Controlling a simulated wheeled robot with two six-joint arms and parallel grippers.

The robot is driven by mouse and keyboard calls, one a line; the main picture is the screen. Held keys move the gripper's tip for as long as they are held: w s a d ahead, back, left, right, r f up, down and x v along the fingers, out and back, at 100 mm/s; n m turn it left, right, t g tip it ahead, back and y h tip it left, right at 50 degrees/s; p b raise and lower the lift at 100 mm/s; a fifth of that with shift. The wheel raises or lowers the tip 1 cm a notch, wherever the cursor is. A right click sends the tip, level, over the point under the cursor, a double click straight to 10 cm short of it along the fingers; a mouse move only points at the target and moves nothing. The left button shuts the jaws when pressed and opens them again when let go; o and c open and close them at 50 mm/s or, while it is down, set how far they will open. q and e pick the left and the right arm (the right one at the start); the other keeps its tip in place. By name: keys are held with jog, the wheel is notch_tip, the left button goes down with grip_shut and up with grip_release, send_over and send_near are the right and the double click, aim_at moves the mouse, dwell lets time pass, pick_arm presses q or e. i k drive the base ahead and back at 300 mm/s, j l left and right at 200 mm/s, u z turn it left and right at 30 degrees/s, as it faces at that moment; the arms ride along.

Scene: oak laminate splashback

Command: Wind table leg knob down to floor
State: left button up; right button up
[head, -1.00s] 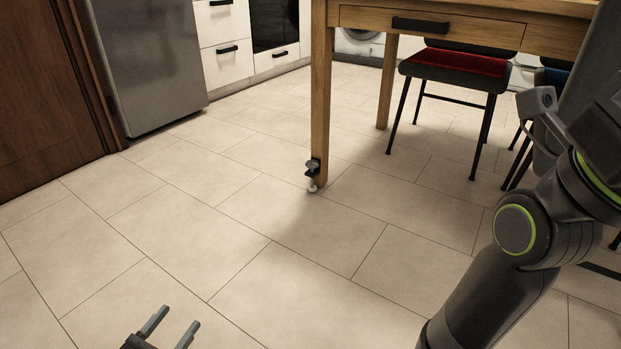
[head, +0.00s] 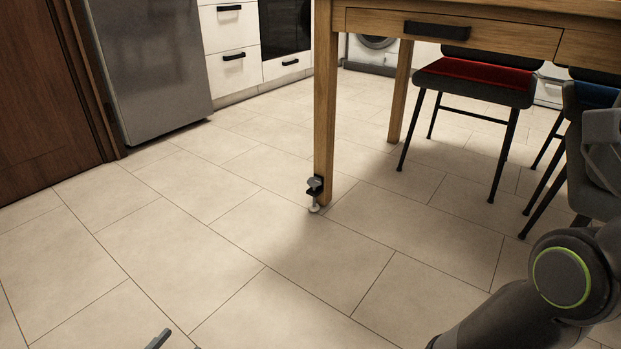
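The wooden table leg (head: 325,100) stands at the centre of the head view. A black clamp-like bracket with a knob (head: 315,186) is fixed on the leg near its bottom. A small pale foot (head: 314,208) shows below the bracket, close to the floor; I cannot tell whether it touches. My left gripper shows only as one grey fingertip (head: 158,339) at the bottom edge, well short of the leg, and the rest is out of frame. My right arm is at the lower right; its gripper is not in view.
The tiled floor (head: 200,250) in front of the leg is clear. A chair with a red seat (head: 470,76) stands under the table (head: 480,34) to the right, with another chair (head: 592,100) beside it. A fridge (head: 150,65) and white cabinets (head: 232,45) are behind on the left.

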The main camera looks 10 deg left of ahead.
aim_at(316, 181)
jog(key=i+l, duration=0.15)
jog(key=i, duration=0.4)
jog(key=i+l, duration=0.15)
jog(key=i, duration=0.35)
jog(key=i+l, duration=0.15)
jog(key=i, duration=0.4)
